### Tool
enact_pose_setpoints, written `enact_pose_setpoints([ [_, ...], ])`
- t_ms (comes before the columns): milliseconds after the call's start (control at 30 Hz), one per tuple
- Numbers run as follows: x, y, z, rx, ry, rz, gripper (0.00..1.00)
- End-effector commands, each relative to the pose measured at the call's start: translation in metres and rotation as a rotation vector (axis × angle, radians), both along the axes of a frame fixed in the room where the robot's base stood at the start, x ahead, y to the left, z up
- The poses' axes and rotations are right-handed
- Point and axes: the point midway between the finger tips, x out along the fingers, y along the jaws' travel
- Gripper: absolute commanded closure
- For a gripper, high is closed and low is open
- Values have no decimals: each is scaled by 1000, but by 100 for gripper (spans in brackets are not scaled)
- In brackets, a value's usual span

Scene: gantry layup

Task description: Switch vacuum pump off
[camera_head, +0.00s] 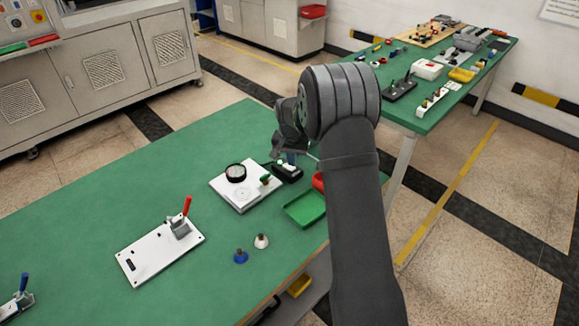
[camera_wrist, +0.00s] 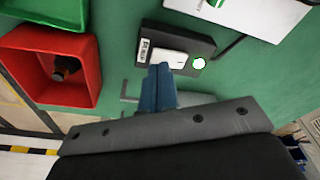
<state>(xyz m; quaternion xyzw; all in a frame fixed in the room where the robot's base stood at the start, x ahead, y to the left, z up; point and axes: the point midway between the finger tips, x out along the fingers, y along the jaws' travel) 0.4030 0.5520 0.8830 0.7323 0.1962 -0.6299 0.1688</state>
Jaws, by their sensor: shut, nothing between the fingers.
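In the head view the box (camera_head: 290,174) sits beside a white plate, partly behind my arm. My gripper (camera_wrist: 162,68) is shut and empty, its blue fingertips overlapping the near edge of the rocker in the wrist view. I cannot tell whether they touch it. In the head view my gripper (camera_head: 291,158) is just above the box and mostly hidden by the wrist.
A white plate (camera_head: 225,191) with a round gauge and green knob is left of the box. A green tray (camera_head: 306,212) and a red bin (camera_wrist: 82,45) holding a dark part are close by. A red-handled clamp (camera_head: 179,229) stands farther left. A cable runs from the box.

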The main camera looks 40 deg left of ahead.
Motion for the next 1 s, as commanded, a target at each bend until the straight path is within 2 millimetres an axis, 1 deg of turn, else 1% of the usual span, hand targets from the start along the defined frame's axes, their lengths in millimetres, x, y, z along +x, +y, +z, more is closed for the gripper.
enact_pose_setpoints([
  [867,0,0,-14,0,0,0,100],
  [1000,0,0,-10,0,-1,0,100],
])
